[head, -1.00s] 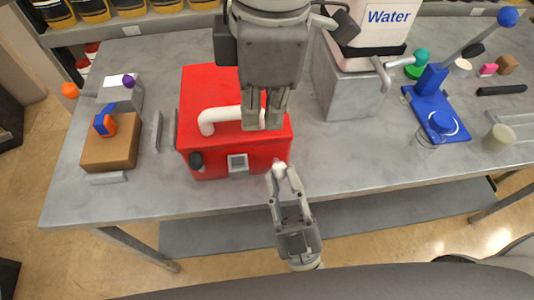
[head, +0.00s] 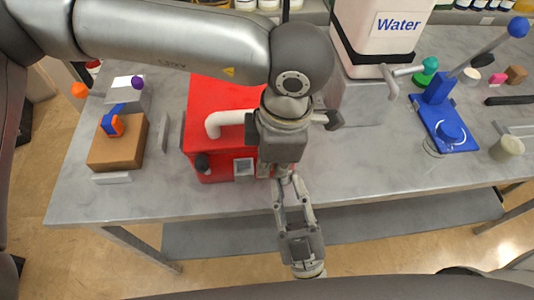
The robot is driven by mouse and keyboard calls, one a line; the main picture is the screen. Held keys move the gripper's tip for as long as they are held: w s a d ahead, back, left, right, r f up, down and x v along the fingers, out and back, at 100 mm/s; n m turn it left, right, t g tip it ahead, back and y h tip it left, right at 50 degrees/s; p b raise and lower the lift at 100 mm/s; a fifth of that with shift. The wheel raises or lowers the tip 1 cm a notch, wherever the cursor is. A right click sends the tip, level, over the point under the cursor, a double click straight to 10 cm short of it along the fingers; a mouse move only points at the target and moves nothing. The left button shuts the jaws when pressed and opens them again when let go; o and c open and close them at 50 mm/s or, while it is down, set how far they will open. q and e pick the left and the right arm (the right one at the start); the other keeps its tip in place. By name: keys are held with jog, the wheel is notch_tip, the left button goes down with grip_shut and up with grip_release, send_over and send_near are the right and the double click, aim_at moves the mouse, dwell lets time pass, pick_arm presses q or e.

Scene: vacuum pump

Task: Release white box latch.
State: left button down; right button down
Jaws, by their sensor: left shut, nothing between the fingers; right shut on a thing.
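A red pump box (head: 215,110) with a white curved pipe (head: 228,118) stands on the grey table. My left gripper (head: 268,168), shut and empty, points down at the front right corner of the red box. My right gripper (head: 284,181) comes up from below at that corner, shut on a small white knob, which the two grippers now largely hide. A whitish box (head: 128,92) with a purple ball stands at the left. I cannot tell which part is the white box latch.
A white Water container (head: 385,28) stands behind on a grey block. A blue lever stand (head: 445,122) is at right, and a brown block (head: 117,145) with a blue-orange part is at left. The table front between red box and blue stand is clear.

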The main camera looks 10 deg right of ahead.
pick_arm(q)
jog(key=shift+f, duration=0.1)
jog(key=shift+s+d+f, duration=0.2)
jog(key=shift+s+f, duration=0.1)
jog(key=shift+f, duration=0.25)
pick_arm(e)
jog(key=shift+s, duration=0.1)
jog(key=c, duration=1.2)
grip_release()
jog(key=shift+r, duration=0.15)
jog(key=shift+c, duration=0.2)
